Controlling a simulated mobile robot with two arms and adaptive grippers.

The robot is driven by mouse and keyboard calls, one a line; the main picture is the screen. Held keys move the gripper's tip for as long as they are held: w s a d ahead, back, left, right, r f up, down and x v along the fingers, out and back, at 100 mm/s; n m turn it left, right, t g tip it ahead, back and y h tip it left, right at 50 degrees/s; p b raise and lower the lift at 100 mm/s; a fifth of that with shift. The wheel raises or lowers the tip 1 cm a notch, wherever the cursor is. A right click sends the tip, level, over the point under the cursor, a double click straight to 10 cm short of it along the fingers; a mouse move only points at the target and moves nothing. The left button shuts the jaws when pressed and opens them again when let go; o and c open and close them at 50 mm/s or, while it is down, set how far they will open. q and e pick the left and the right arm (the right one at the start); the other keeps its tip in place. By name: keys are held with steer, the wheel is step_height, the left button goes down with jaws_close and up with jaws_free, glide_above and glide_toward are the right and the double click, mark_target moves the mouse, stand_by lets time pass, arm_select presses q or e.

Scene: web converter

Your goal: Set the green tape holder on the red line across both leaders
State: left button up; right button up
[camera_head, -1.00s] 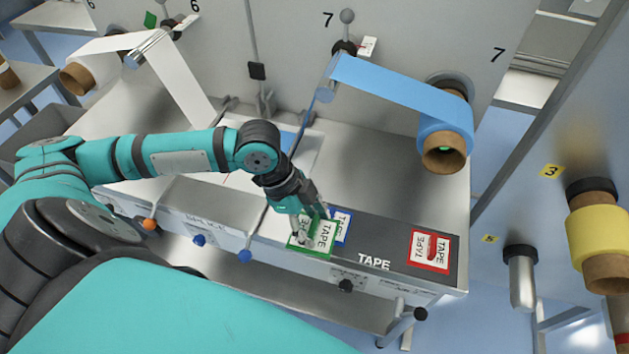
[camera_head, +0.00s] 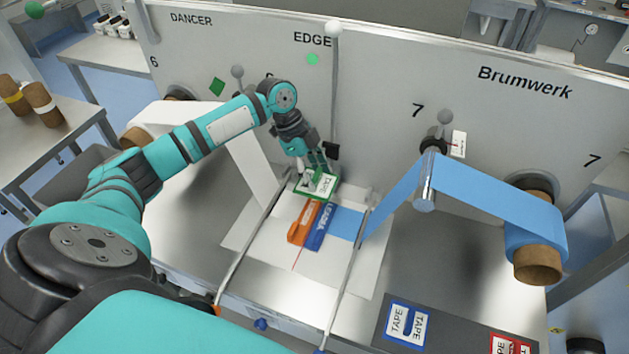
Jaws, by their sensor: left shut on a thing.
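The green tape holder (camera_head: 329,190), a green-edged white card marked TAPE, is in my left gripper (camera_head: 316,172), which is shut on it. The gripper hides part of it. It appears held near the back of the white splice plate (camera_head: 268,228), behind an orange piece (camera_head: 302,222) and a blue lettered piece (camera_head: 321,228). The white leader (camera_head: 252,168) comes down from the left and the blue leader (camera_head: 347,222) from the right. A short stretch of the red line (camera_head: 297,258) shows in front of the orange piece. My right gripper is not in view.
A metal bar (camera_head: 246,245) stands left of the plate's middle and another (camera_head: 347,285) right of it. A blue tape holder (camera_head: 407,324) and a red one (camera_head: 505,345) lie on the dark strip at the front right. The machine wall (camera_head: 380,90) rises behind.

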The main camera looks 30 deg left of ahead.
arm_select(q)
steer(key=shift+s+d+f+b, duration=0.1)
steer(key=shift+d+f+b, duration=0.2)
steer(key=shift+b, duration=0.05)
steer(key=shift+d+f+b, duration=0.1)
steer(key=shift+f+b, duration=0.55)
steer(key=shift+b, duration=0.05)
step_height(320, 180, down, 4)
steer(key=b, duration=0.4)
steer(key=shift+f+b, duration=0.3)
steer(key=shift+b, duration=0.1)
steer(key=shift+f, duration=0.35)
step_height(320, 180, down, 2)
steer(key=shift+f+b, duration=0.25)
steer(key=shift+b, duration=0.25)
steer(key=shift+f, duration=0.5)
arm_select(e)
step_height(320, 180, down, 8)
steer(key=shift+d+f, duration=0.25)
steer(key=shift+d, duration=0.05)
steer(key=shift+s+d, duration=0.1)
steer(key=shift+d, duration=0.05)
